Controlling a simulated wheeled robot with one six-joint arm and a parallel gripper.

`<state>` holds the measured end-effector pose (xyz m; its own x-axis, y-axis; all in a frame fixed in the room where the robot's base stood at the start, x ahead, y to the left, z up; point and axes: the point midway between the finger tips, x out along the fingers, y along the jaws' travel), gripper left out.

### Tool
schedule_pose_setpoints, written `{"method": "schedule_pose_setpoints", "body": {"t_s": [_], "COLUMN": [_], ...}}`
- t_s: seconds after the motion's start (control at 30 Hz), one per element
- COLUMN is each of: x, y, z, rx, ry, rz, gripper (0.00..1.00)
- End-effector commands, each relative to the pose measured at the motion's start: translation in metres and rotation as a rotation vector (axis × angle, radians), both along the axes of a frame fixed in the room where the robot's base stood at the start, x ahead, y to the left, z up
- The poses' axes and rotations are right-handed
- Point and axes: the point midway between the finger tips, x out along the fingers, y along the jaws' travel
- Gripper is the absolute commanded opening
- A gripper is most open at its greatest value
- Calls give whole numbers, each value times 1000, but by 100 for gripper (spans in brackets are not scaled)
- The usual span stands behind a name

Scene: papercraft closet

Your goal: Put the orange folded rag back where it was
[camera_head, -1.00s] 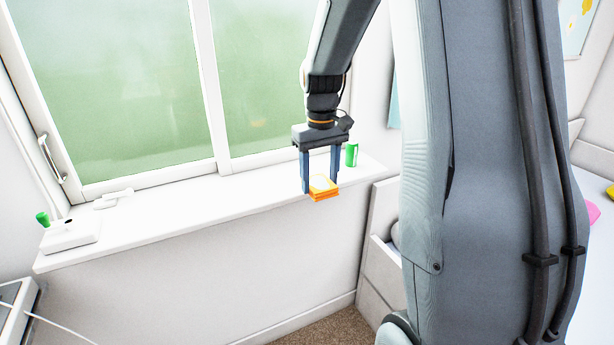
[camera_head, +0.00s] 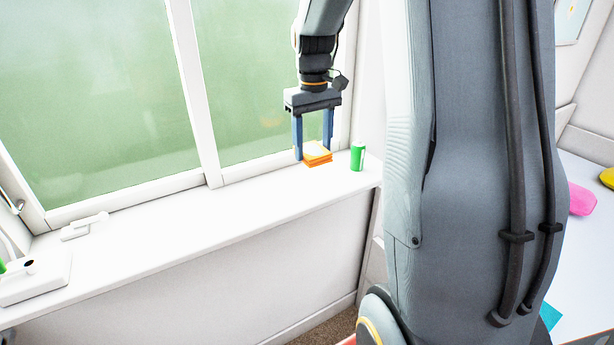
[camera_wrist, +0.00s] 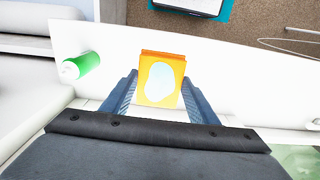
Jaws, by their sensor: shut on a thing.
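The orange folded rag (camera_head: 317,154) is a small stack with a pale patch on top. My gripper (camera_head: 313,155) is shut on it, with one blue finger at each side, over the right end of the white window sill (camera_head: 190,220). In the wrist view the rag (camera_wrist: 161,80) shows between the two fingers (camera_wrist: 160,97), above the sill (camera_wrist: 230,85). I cannot tell whether the rag touches the sill.
A green can (camera_head: 357,156) stands on the sill just right of the rag; it also shows in the wrist view (camera_wrist: 82,66). The window (camera_head: 100,90) rises close behind. A white box (camera_head: 35,280) sits at the sill's left end. The sill's middle is clear.

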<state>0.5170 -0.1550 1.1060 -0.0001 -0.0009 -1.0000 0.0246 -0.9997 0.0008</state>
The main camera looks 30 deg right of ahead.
Motion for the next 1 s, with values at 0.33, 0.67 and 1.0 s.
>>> {"method": "schedule_pose_setpoints", "body": {"t_s": [0.33,0.67,1.0], "x": [1,1,1], "y": [7,6,5], "z": [-47,-86,-90], "rx": [1,1,0], "ry": [2,2,1], "rz": [14,10,9], "gripper": [33,33,33]}}
